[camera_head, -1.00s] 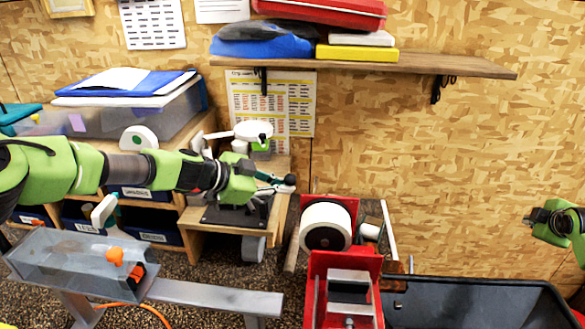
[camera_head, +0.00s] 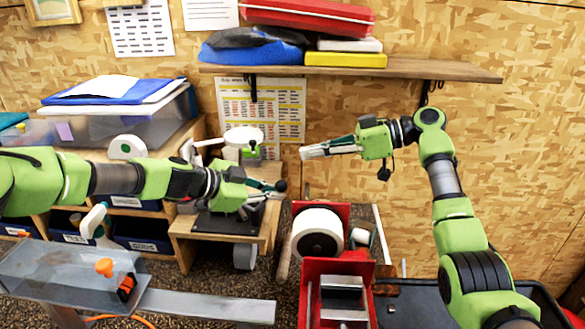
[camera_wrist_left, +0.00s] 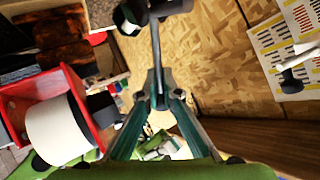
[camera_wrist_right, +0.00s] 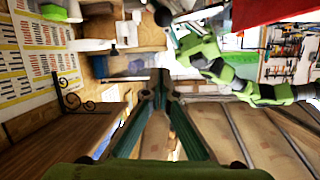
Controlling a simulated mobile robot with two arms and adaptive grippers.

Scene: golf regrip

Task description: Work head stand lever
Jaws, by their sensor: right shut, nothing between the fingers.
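The head stand lever ends in a dark ball knob (camera_head: 281,186) above the small wooden bench, in the head view. My left gripper (camera_head: 262,186) is right at the lever, beside the knob. In the left wrist view its fingers (camera_wrist_left: 156,70) run close together up to the dark lever and ball (camera_wrist_left: 130,18). I cannot tell whether the rod is between the tips. My right gripper (camera_head: 318,152) is shut and empty, up and right of the knob. In the right wrist view its fingertips (camera_wrist_right: 165,78) meet, with the lever knob (camera_wrist_right: 162,17) beyond.
The wooden bench (camera_head: 185,228) carries the dark stand base. A red unit with a white roll (camera_head: 318,222) stands right of it. A wall shelf (camera_head: 450,72) with cases hangs above. A clear box (camera_head: 60,265) is at lower left, a dark bin (camera_head: 405,305) at lower right.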

